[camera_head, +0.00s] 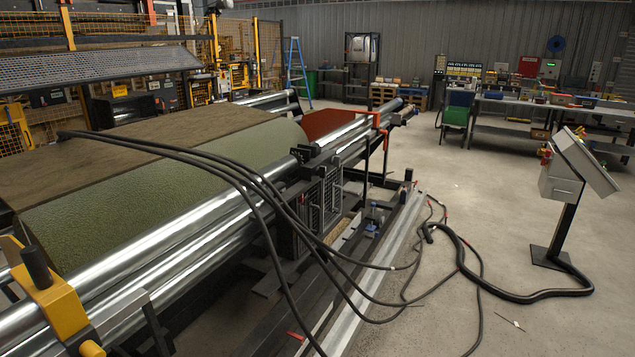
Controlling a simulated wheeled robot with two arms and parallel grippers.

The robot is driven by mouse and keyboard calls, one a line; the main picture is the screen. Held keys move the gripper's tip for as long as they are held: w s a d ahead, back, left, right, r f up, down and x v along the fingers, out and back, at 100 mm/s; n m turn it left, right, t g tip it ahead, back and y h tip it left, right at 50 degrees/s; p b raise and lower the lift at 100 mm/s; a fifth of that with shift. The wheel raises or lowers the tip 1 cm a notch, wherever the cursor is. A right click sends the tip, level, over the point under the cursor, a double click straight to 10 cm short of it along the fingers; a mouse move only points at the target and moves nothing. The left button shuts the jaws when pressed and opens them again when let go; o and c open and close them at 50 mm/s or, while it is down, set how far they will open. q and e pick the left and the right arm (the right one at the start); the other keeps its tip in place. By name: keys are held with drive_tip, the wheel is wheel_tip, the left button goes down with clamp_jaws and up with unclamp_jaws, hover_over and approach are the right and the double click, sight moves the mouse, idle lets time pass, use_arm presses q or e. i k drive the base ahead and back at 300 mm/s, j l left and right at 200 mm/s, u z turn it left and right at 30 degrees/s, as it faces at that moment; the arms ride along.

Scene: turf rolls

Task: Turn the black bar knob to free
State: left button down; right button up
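I cannot make out a black bar knob for certain. A grey control box (561,186) stands on a black post at the right. Its sloping panel (586,160) is seen from the side or back, so any knobs on its face are hidden. Small red and yellow parts (546,153) stick out at its left edge. A short black upright cylinder (37,267) sits on a yellow bracket (58,304) at the lower left; I cannot tell whether it turns. Neither of my grippers is in view.
A large green turf roll (160,190) lies on the machine beside long shiny rollers (190,240). Black hoses (290,215) arch off it, and a thick cable (505,296) runs across the floor to the control post. Bare concrete floor (475,195) lies between machine and post.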

sight(320, 172)
drive_tip(key=i+l, duration=0.25)
drive_tip(key=i, duration=0.2)
drive_tip(key=i+l, duration=0.3)
drive_tip(key=i+l+z, duration=0.1)
drive_tip(key=i+l, duration=0.15)
drive_tip(key=i, duration=0.3)
drive_tip(key=i+l, duration=0.25)
drive_tip(key=i, duration=0.15)
drive_tip(key=i+l+z, duration=0.1)
drive_tip(key=i, duration=0.35)
drive_tip(key=i+l, duration=0.3)
drive_tip(key=i, duration=0.15)
